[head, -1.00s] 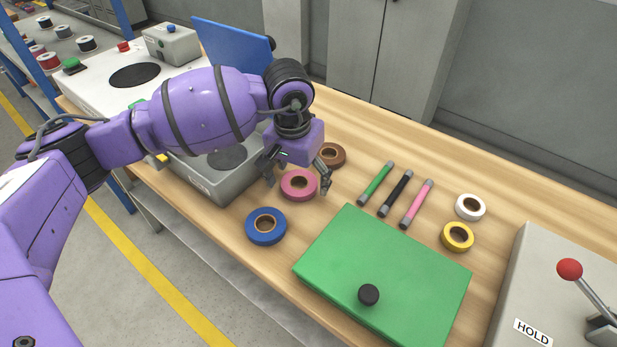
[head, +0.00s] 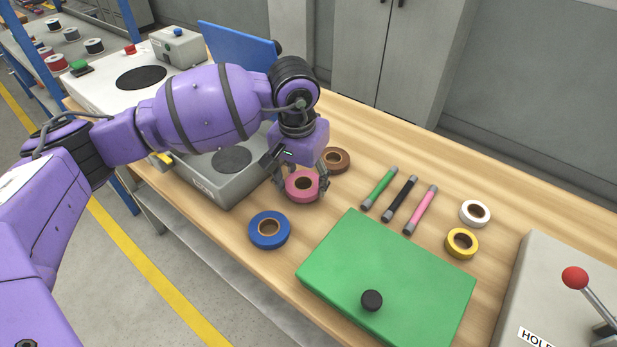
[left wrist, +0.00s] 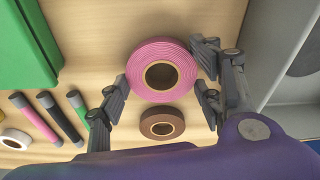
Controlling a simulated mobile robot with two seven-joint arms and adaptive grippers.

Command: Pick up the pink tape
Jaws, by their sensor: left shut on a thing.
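The pink tape (head: 302,186) is a flat roll with a brown core on the wooden bench. My left gripper (head: 301,187) is over it, with its fingers shut on the roll's opposite sides. In the left wrist view the pink tape (left wrist: 161,71) sits between the fingers (left wrist: 163,77). I cannot tell whether the roll is clear of the bench. My right gripper is in neither view.
A brown tape (head: 336,160) lies just behind the pink one, and a blue tape (head: 269,230) in front. A green box lid (head: 390,270) with a black knob is at front right. Several coloured tubes and white and yellow tapes lie farther right. A grey machine (head: 215,180) stands left.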

